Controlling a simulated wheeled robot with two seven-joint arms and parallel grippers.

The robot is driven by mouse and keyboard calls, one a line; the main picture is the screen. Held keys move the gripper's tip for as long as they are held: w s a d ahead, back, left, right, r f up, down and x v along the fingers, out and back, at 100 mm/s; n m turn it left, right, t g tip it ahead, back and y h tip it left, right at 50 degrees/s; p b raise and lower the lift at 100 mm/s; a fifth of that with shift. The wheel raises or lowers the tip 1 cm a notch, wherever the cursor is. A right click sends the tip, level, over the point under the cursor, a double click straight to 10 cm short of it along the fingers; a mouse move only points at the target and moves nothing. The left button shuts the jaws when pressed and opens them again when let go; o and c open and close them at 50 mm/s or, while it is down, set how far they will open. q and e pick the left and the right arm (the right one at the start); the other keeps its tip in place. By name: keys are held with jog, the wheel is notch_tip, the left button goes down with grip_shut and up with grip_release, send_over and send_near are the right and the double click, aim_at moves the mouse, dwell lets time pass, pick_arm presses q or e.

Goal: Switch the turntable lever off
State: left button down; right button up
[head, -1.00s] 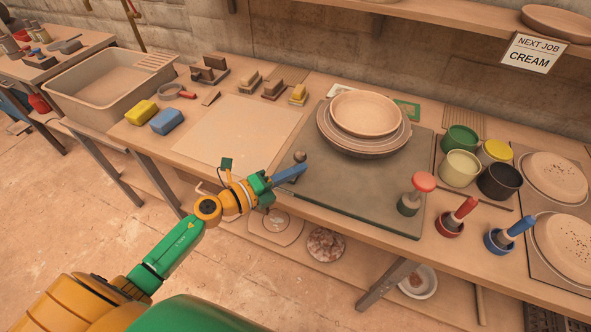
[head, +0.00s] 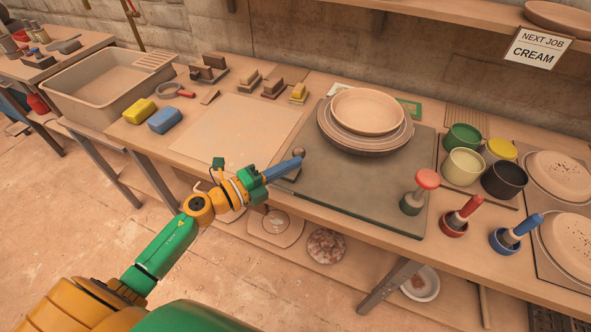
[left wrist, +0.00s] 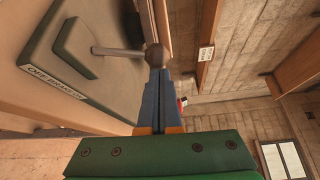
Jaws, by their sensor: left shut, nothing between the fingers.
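The turntable lever has a round dark knob (head: 299,153) at the left end of the grey-green turntable base (head: 350,195). In the left wrist view the lever's pale rod (left wrist: 118,50) runs left from the knob (left wrist: 157,54) to a dark green block, and a label on the base (left wrist: 52,82) begins with "OFF". My left gripper (head: 295,163) is shut and empty, its blue fingertips at the knob. In the left wrist view the fingertips (left wrist: 158,72) overlap the knob's lower edge; I cannot tell whether they touch. My right gripper is not in view.
Stacked round plates (head: 366,112) sit on the turntable. A red-topped tool (head: 419,190) stands at the base's front right, with glaze cups (head: 462,166) beyond. Left of the base lies a pale board (head: 238,130); yellow and blue sponges (head: 165,120) are farther left.

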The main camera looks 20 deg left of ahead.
pick_arm(q)
jog(key=a+n+t+b, duration=0.1)
jog(key=a+n+b, duration=0.1)
jog(key=n+b, duration=0.1)
jog(key=a+n+t+b, duration=0.2)
jog(key=a+n+b, duration=0.1)
jog(key=shift+a+t+h, duration=0.1)
jog(key=shift+t+h, duration=0.2)
jog(key=shift+a+f+n+t+b, duration=0.15)
jog(key=shift+a+n+b, duration=0.15)
jog(key=shift+n, duration=0.25)
jog(key=shift+a+r+n+t+b, duration=0.1)
jog(key=shift+a+n+t+b, duration=0.1)
jog(key=shift+n+b, duration=0.25)
dwell(4.5)
dwell(1.0)
